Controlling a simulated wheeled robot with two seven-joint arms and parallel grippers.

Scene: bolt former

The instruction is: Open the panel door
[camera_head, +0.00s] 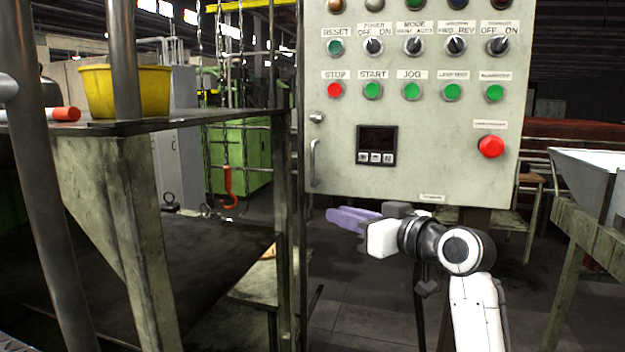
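The panel door (430,160) is the pale grey-green front of a control box, facing me and looking shut. Its slim metal handle (313,163) runs upright on the door's left edge, with a small round lock or knob (316,118) above it. My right gripper (345,218) is below the door's lower left part, with its purple fingers pointing left. It is apart from the handle, lower and a little to the right. The fingers overlap in this view, so the gap between them is hidden. My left gripper is not in view.
The door carries several switches, green buttons, a red stop button (335,90), a small display (377,145) and a large red button (491,146). A metal post stands close left of the door. A yellow bucket (155,90) sits on a shelf at left. A grey hopper (590,180) stands at right.

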